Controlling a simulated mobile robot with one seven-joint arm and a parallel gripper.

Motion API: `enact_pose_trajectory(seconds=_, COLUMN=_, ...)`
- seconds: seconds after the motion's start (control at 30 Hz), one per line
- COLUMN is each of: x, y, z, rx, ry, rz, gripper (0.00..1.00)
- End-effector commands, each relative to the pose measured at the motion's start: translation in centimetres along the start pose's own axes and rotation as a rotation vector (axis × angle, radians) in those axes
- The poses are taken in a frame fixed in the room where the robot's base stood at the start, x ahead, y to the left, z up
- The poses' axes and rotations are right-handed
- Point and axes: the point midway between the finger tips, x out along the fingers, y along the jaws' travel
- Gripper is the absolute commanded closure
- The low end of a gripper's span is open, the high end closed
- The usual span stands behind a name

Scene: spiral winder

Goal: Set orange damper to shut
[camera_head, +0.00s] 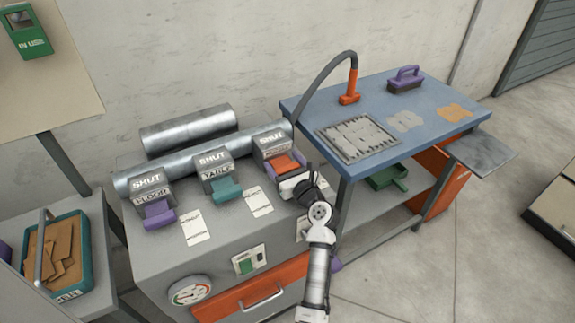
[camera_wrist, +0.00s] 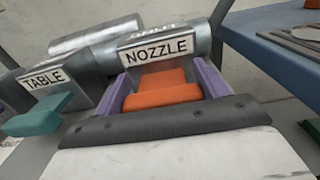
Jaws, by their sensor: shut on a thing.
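The orange damper (camera_head: 284,163) is the rightmost of three handles on the grey bench, on a box labelled NOZZLE with SHUT on its top. In the wrist view the orange handle (camera_wrist: 163,88) lies between the two purple fingers of my gripper (camera_wrist: 165,85), under the NOZZLE label. My gripper (camera_head: 291,175) is closed on the handle from the front; the arm hides part of it in the head view. The handle sticks out toward me from the box.
A teal handle (camera_head: 227,189) on the TABLE box and a purple handle (camera_head: 158,213) stand to the left. Silver pipes (camera_head: 190,128) run behind. A blue table (camera_head: 440,115) with an orange-nozzled hose (camera_head: 350,88) stands close on the right.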

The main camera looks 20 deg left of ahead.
Motion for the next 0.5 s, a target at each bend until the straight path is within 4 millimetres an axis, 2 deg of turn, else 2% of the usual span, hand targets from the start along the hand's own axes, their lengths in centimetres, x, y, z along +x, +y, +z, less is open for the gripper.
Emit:
enact_pose_trajectory(seconds=0.13, x=0.19, y=-0.02, z=0.41, rx=-0.003, ry=-0.009, rz=-0.003, gripper=0.68)
enact_pose_trajectory(seconds=0.17, x=0.2, y=-0.02, z=0.42, rx=-0.003, ry=-0.009, rz=-0.003, gripper=0.25)
enact_pose_trajectory(seconds=0.3, x=0.16, y=-0.01, z=0.37, rx=-0.003, ry=-0.008, rz=-0.002, gripper=0.06)
enact_pose_trajectory(seconds=0.5, x=0.1, y=-0.01, z=0.3, rx=-0.002, ry=-0.007, rz=-0.002, gripper=0.05)
